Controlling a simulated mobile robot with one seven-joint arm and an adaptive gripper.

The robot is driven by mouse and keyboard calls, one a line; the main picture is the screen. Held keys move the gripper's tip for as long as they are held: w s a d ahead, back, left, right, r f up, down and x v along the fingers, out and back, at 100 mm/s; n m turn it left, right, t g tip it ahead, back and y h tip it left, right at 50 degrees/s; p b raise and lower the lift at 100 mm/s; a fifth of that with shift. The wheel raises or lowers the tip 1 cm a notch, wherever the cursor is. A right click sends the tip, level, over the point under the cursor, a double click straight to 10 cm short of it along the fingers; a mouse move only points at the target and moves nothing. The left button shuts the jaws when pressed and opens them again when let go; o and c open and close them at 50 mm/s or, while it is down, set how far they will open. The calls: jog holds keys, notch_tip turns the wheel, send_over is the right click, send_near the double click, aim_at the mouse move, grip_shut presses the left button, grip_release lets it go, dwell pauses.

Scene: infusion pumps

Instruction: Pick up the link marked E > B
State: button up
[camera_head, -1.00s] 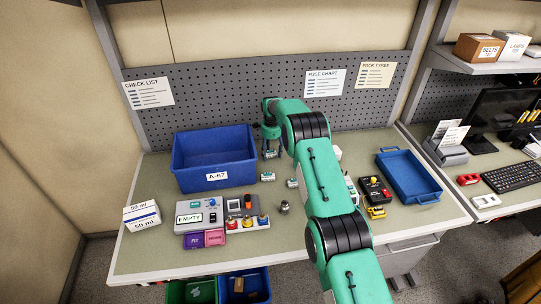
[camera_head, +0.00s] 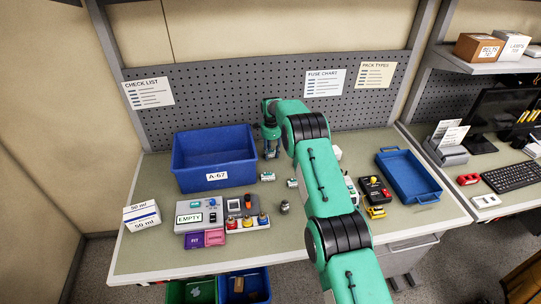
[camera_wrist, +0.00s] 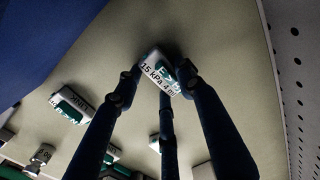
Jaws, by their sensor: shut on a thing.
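My gripper (camera_wrist: 162,82) has its dark fingers closed around a small white and green link (camera_wrist: 155,68) in the wrist view. Its label shows an "E >" line, partly covered by a finger, and "15 kPa" with a volume in ml. The letter after the arrow is not clear. In the head view my gripper (camera_head: 271,152) points down just right of the blue bin, and the held link is too small to make out there. Another link (camera_wrist: 72,108) lies on the table to the left in the wrist view. Two similar links (camera_head: 267,176) (camera_head: 292,183) lie in front of my gripper.
The blue bin (camera_head: 186,183) marked A-67 stands close on the left. A grey panel (camera_head: 220,220) marked EMPTY is in front of it. A small metal part (camera_head: 284,207) stands on the table. A shallow blue tray (camera_head: 424,196) lies at right. The pegboard (camera_head: 220,100) is close behind.

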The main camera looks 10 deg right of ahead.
aim_at(271, 154)
jog(key=shift+r, duration=0.15)
notch_tip(271, 154, up, 10)
dwell(0.7)
dwell(0.5)
